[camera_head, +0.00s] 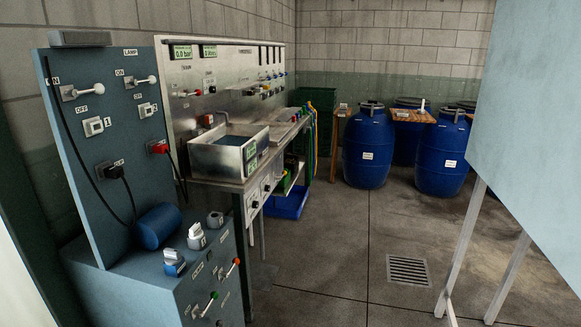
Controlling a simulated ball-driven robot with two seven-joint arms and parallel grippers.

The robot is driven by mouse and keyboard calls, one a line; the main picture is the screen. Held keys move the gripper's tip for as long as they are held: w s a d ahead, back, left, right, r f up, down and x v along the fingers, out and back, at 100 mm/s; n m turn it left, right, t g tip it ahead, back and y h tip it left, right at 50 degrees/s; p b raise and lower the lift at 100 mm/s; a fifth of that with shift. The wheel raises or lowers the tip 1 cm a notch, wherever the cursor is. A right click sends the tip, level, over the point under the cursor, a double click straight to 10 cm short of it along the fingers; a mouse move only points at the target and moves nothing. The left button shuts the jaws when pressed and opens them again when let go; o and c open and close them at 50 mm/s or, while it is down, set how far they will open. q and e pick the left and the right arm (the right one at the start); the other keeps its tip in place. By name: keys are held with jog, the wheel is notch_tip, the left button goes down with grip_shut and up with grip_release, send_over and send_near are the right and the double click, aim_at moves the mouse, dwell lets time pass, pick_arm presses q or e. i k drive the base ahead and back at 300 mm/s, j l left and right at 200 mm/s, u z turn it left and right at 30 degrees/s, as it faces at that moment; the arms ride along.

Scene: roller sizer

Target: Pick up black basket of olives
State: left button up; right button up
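I cannot make out a black basket of olives in the head view. Stacked dark green crates (318,98) stand at the back, beyond the steel bench; what they hold cannot be told. Neither of my grippers shows in this view.
A blue-grey control panel (115,140) with switches and a steel bench with a sink (226,152) line the left. A blue tray (288,203) sits below. Blue barrels (369,150) stand at the back. A pale panel on legs (535,130) blocks the right. Floor around the drain (408,270) is clear.

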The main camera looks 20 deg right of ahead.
aim_at(292, 162)
jog(key=i+l, duration=2.45)
jog(key=i+l+u, duration=0.2)
jog(key=i+l, duration=0.55)
